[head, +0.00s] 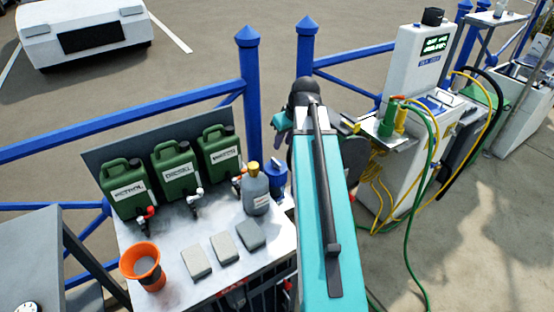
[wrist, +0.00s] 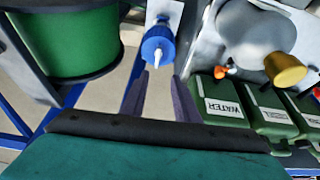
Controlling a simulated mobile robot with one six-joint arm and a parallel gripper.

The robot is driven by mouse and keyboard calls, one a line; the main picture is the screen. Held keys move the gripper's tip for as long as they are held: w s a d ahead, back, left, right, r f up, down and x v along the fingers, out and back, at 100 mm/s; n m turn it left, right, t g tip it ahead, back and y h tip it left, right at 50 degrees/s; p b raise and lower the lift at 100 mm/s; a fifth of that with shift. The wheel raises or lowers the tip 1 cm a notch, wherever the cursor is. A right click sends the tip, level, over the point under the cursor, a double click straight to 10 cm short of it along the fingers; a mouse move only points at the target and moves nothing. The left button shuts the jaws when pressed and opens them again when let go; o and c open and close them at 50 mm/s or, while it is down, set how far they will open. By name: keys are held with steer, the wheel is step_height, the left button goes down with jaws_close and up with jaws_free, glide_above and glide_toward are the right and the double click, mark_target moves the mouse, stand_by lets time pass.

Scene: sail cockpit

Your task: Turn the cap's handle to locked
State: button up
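My gripper (wrist: 159,102) shows in the wrist view as two dark fingers standing apart, with nothing between them. Just beyond the fingertips is a round blue cap (wrist: 158,46) with a pale pointed tip, in front of a white surface. A gap seems to separate it from the fingers. In the head view a blue container (head: 276,181) stands beside my arm; I cannot tell whether it carries that cap. No handle or locked mark can be made out clearly.
A grey bottle (head: 256,192) with a yellow cap stands on the metal bench (head: 180,235), near green cans (head: 174,170) and an orange cup (head: 143,267). A green drum (wrist: 65,45) is at upper left in the wrist view. Hoses hang by a white pedestal (head: 412,75).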

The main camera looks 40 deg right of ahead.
mark_target(276, 161)
steer(key=shift+d+f, duration=0.1)
steer(key=shift+d, duration=0.15)
steer(key=shift+f, duration=0.1)
steer(key=shift+p+x, duration=1.15)
steer(key=shift+x, duration=5.6)
steer(key=shift+s, duration=0.15)
steer(key=shift+d, duration=0.1)
jaws_close()
steer(key=shift+a, duration=0.35)
steer(key=shift+d, duration=0.3)
